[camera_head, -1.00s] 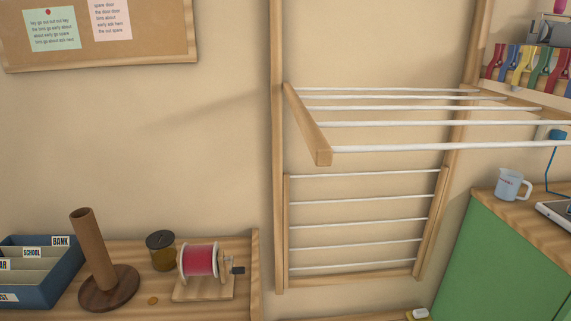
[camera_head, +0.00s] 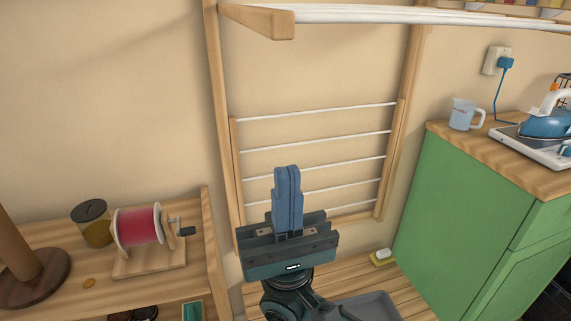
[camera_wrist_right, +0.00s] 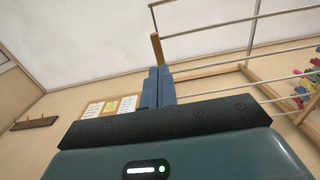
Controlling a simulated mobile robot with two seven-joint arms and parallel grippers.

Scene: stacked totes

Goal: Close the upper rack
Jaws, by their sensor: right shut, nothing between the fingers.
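The upper rack (camera_head: 284,24) is a wooden frame with white rods, folded out from the wall at the top of the head view. It also shows above my gripper in the right wrist view (camera_wrist_right: 157,48). The lower rack (camera_head: 234,160) lies flat against the wall below it. My right gripper (camera_head: 287,170) points upward in front of the lower rack, below the upper rack. Its blue fingers are together with nothing between them; they also show in the right wrist view (camera_wrist_right: 158,72). My left gripper is out of view.
At left, a shelf holds a red spool (camera_head: 138,225), a dark-lidded jar (camera_head: 92,222) and a wooden stand (camera_head: 30,268). At right, a green cabinet (camera_head: 465,215) carries a measuring cup (camera_head: 463,114) and a blue iron (camera_head: 548,123).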

